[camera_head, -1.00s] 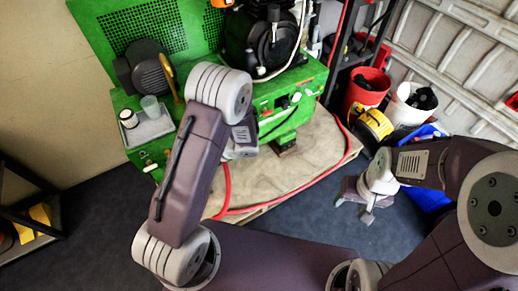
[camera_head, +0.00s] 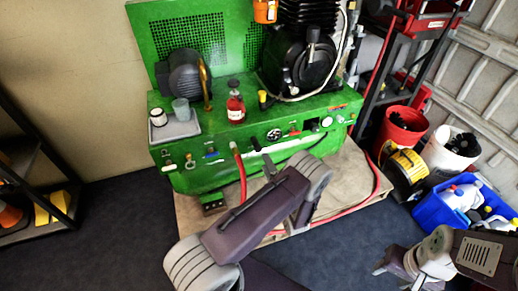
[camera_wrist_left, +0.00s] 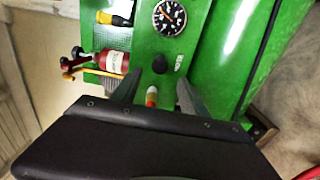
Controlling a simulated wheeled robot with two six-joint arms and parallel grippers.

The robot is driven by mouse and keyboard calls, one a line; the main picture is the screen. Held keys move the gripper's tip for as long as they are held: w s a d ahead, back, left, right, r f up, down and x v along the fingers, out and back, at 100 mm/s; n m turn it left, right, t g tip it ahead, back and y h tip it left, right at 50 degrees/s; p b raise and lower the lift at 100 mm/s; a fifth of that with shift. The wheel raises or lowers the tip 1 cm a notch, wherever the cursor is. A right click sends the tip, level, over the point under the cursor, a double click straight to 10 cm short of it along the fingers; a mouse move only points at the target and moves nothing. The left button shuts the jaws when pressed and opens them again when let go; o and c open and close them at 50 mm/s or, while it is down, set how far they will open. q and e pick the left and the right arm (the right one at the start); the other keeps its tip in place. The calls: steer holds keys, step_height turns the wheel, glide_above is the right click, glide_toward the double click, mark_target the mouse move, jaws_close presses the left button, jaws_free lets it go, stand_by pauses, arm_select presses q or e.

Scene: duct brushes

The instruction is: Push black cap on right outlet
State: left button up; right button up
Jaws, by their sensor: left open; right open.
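The green machine (camera_head: 205,140) has a row of outlets and knobs along its front. In the left wrist view, my left gripper (camera_wrist_left: 157,92) is open in front of the panel. A small white fitting with an orange tip (camera_wrist_left: 152,97) shows between its fingers, and a dark round knob or cap (camera_wrist_left: 183,63) shows just above it. I cannot tell whether that dark part is the black cap. My right gripper (camera_head: 388,265) is open and empty, low over the floor at the right.
A red bottle (camera_head: 236,104) stands on the machine's top, beside a grey tray (camera_head: 175,131). A gauge (camera_wrist_left: 168,17) is on the panel. A red hose (camera_head: 240,172) runs down the front. Buckets (camera_head: 402,128) and a blue crate (camera_head: 440,215) stand at the right.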

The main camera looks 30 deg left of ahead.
mark_target(259, 150)
arm_select(q)
steer(key=shift+a, duration=0.15)
steer(key=b+x, duration=0.2)
steer(key=x, duration=0.5)
steer(key=shift+w+a+f, duration=0.1)
steer(key=shift+w+a, duration=0.1)
steer(key=shift+a, duration=0.05)
steer(key=shift+w+a, duration=0.45)
stand_by(0.6)
jaws_close()
steer(key=shift+s+d, duration=0.1)
stand_by(1.4)
steer(key=shift+p+v, duration=1.05)
steer(key=shift+v, duration=1.85)
